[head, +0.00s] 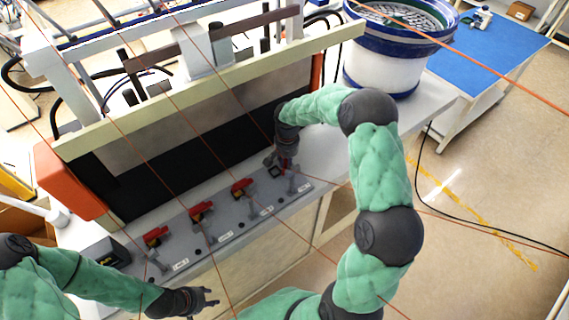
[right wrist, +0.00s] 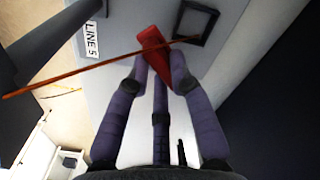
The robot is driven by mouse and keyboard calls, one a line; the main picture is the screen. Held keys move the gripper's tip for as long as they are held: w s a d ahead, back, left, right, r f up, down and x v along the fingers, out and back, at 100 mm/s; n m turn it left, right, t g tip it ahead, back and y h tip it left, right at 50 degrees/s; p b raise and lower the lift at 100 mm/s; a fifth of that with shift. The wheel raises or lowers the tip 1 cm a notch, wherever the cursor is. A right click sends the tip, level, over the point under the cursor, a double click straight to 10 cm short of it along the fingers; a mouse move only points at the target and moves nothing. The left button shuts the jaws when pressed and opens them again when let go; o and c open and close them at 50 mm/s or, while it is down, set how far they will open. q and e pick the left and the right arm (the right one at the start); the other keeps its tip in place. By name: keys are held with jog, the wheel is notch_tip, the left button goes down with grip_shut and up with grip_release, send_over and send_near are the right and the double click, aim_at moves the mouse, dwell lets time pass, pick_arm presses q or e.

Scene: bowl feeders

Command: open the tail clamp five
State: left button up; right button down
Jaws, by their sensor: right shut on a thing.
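Tail clamp five has a red handle (right wrist: 160,58), seen in the right wrist view beside the label "LINE 5" (right wrist: 91,40). My right gripper (right wrist: 160,72) is shut on this handle; its fingers lie along both sides of it. In the head view my right gripper (head: 287,160) reaches down to the right end of the grey clamp panel (head: 222,237), and the clamp there is partly hidden behind it. My left gripper (head: 212,297) is low in the head view, left of centre, empty, with its fingers apart, away from the clamps.
More red-handled clamps (head: 201,210) stand in a row to the left on the panel. The dark machine front (head: 160,180) rises behind them. A white and blue bowl feeder (head: 392,65) stands at the upper right. Thin orange lines cross the scene. Floor at right is open.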

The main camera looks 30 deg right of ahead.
jog(key=shift+s+d+n, duration=0.15)
jog(key=shift+d+n, duration=0.2)
jog(key=shift+n, duration=0.85)
jog(key=c, duration=1.1)
grip_release()
jog(key=shift+r, duration=0.15)
notch_tip(320, 180, up, 12)
